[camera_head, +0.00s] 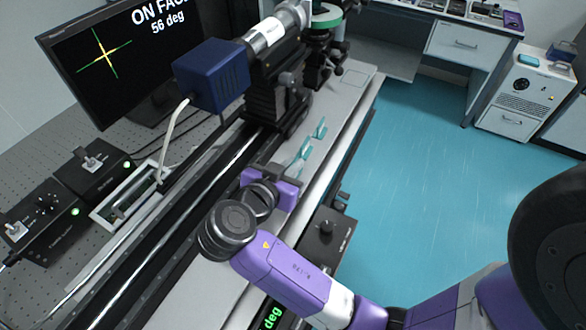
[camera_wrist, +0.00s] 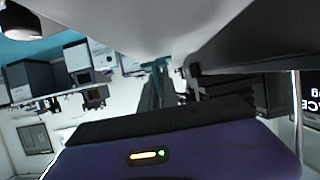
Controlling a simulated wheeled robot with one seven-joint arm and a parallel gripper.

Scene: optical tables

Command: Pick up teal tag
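My gripper (camera_head: 304,152) reaches from its purple hand over the light grey rail strip on the optical table, pointing up and right in the head view. Small teal pieces show at its finger end, and a separate small teal piece (camera_head: 321,128), perhaps the teal tag, stands on the strip just beyond. In the wrist view, the narrow grey fingers (camera_wrist: 153,88) run up to a small teal shape (camera_wrist: 155,64) at their tips. I cannot tell whether the fingers touch it or have closed on it.
A blue box (camera_head: 211,75) on an optical mount and a dark stage stand left of the gripper. A monitor (camera_head: 120,60) is behind at upper left. Black controllers (camera_head: 93,172) sit at left. Right of the table edge is open teal floor (camera_head: 440,170).

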